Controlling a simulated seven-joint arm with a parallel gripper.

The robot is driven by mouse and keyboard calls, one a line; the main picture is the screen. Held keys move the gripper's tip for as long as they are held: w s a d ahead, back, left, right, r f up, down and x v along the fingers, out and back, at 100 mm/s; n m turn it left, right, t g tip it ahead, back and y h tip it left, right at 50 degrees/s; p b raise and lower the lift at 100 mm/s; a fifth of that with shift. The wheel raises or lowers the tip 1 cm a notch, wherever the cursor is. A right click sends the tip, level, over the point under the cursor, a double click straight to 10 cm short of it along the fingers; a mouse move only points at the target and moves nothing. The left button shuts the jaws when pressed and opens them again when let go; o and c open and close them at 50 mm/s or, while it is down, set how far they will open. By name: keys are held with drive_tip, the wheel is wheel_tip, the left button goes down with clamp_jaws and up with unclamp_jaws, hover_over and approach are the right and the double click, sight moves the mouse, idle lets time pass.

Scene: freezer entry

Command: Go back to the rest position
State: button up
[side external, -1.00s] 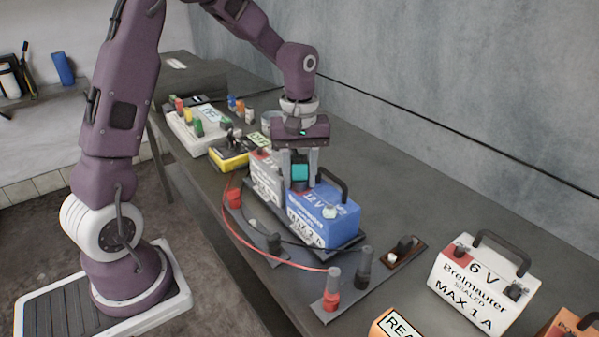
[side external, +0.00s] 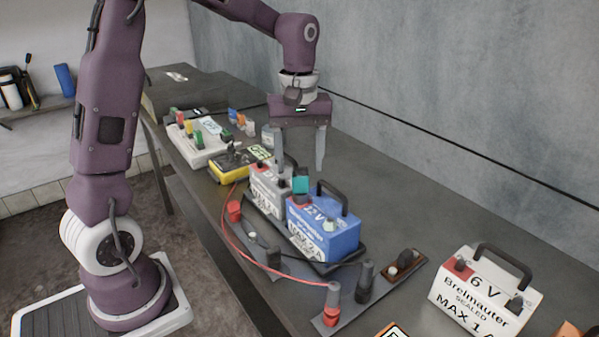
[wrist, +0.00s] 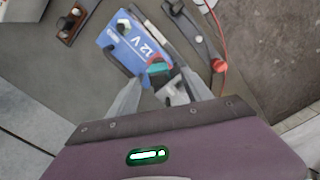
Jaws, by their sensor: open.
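My gripper (side external: 300,160) is open and empty, with its two fingers pointing down above the batteries. The blue 12 V battery (side external: 322,228) sits on a dark tray (side external: 343,268), with a grey-white battery (side external: 268,188) beside it. A teal block (side external: 300,184) sits on top where the two batteries meet, below my fingers and apart from them. In the wrist view, the blue battery (wrist: 122,45) and the teal block (wrist: 159,69) lie beyond my fingertips, and the block shows between them.
A white 6 V battery (side external: 485,292) stands at the right. A terminal board with a red post (side external: 332,300) and red wire is in front. A yellow meter (side external: 232,166) and a white block with coloured terminals (side external: 200,140) stand behind. The bench by the wall is clear.

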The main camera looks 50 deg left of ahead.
drive_tip(key=s+d+r+m+t, duration=0.2)
drive_tip(key=s+m, duration=0.2)
drive_tip(key=s, duration=0.3)
drive_tip(key=s+d+r+m+t, duration=0.1)
drive_tip(key=s+d+r+m, duration=0.1)
drive_tip(key=s, duration=0.5)
drive_tip(key=s+d+r+m+t, duration=0.1)
drive_tip(key=s+d+m+t, duration=0.1)
drive_tip(key=s+d+m, duration=0.2)
drive_tip(key=s+m, duration=0.2)
drive_tip(key=s, duration=0.1)
drive_tip(key=shift+r+t, duration=0.3)
drive_tip(key=shift+r, duration=0.1)
drive_tip(key=shift+c, duration=0.2)
